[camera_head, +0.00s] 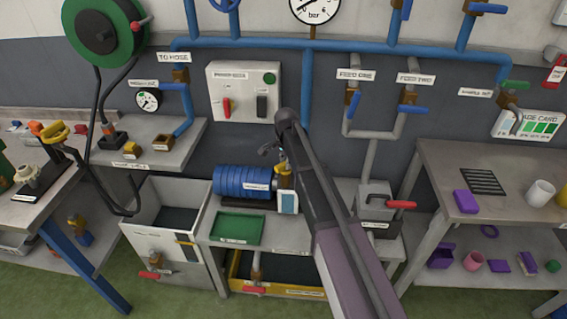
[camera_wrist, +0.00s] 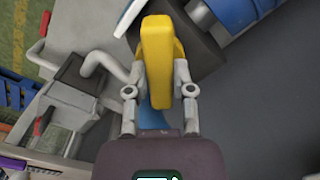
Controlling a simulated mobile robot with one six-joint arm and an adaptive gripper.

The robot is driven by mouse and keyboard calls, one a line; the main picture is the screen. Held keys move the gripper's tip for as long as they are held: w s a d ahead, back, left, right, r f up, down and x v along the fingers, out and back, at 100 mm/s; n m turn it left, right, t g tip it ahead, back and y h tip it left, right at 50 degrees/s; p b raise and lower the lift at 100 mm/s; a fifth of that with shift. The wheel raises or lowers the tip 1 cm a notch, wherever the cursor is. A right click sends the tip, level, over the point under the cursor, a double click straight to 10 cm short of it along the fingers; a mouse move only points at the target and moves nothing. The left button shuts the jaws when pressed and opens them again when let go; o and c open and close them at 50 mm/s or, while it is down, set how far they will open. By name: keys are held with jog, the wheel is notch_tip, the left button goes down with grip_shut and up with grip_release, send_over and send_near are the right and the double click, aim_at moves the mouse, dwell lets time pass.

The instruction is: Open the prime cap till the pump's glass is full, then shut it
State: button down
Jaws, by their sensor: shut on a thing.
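The pump has a ribbed blue motor (camera_head: 240,181) and stands on the grey bench in the head view. The yellow prime cap (camera_head: 282,168) shows just above the glass, partly behind my arm. In the wrist view the cap (camera_wrist: 157,55) is a yellow bar between my fingers. My gripper (camera_wrist: 159,80) is shut on it from both sides. In the head view my gripper (camera_head: 272,150) is small and partly hidden by my arm.
A green tray (camera_head: 237,228) lies in front of the pump. A grey tank (camera_head: 150,213) stands to the left, and a red-handled valve (camera_head: 400,204) to the right. A control box (camera_head: 244,92) with a red lever and blue pipes (camera_head: 330,44) line the wall behind.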

jog(key=m, duration=0.4)
jog(key=shift+m, duration=0.3)
jog(key=m, duration=0.4)
dwell(0.3)
jog(key=shift+c, duration=2.4)
grip_release()
